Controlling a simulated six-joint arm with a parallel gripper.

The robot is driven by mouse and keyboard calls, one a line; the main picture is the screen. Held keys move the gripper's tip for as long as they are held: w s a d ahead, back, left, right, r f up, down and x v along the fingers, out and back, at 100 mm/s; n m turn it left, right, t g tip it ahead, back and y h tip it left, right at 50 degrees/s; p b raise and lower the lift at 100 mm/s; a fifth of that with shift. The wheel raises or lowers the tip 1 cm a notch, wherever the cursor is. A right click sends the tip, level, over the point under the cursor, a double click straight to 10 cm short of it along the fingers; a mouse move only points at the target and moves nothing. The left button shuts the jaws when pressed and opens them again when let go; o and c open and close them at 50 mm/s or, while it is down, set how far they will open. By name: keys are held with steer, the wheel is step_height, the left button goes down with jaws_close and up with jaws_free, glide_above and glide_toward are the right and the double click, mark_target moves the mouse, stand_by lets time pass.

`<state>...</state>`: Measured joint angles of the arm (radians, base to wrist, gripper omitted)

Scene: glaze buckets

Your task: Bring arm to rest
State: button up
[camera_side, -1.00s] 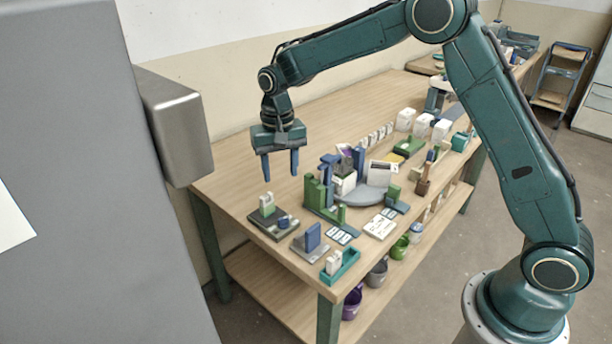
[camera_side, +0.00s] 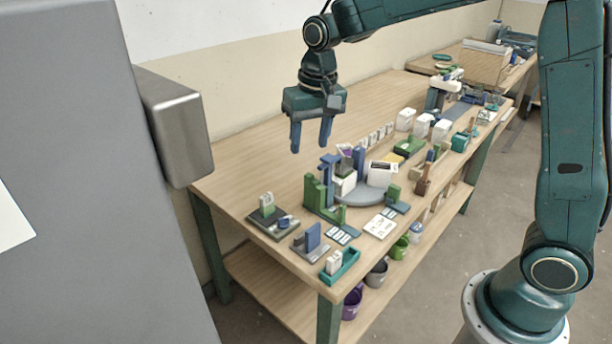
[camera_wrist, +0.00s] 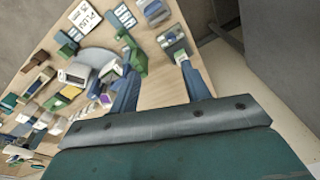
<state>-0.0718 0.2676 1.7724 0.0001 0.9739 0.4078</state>
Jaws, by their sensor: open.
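My gripper (camera_side: 311,135) hangs in the air above the back half of the wooden table (camera_side: 265,150), with its two blue fingers pointing down. The fingers are apart and nothing is between them. In the wrist view my gripper (camera_wrist: 158,85) also shows its fingers spread and empty, with the table and its items beyond. The glaze buckets stand on the lower shelf: a purple bucket (camera_side: 352,302), a grey bucket (camera_side: 377,272) and a green bucket (camera_side: 400,248). A small white-and-blue container (camera_side: 416,233) stands beyond them.
A grey round plate (camera_side: 362,195) with blocks and green and blue stands around it fills the table's middle. White boxes (camera_side: 405,119) stand farther back. A teal tray (camera_side: 341,266) lies at the near corner. A grey metal box (camera_side: 175,125) is at left. The table's back left is clear.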

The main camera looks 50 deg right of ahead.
steer(key=s+d+r+n+t, duration=0.1)
steer(key=s+r, duration=0.2)
steer(key=s, duration=0.4)
steer(key=s+d+r+n+t, duration=0.1)
steer(key=s+r, duration=0.3)
steer(key=s, duration=0.3)
steer(key=s+d+f+n+t, duration=0.1)
steer(key=s+t, duration=0.1)
steer(key=s, duration=1)
steer(key=shift+s+f+n, duration=0.2)
steer(key=shift+f+n, duration=0.2)
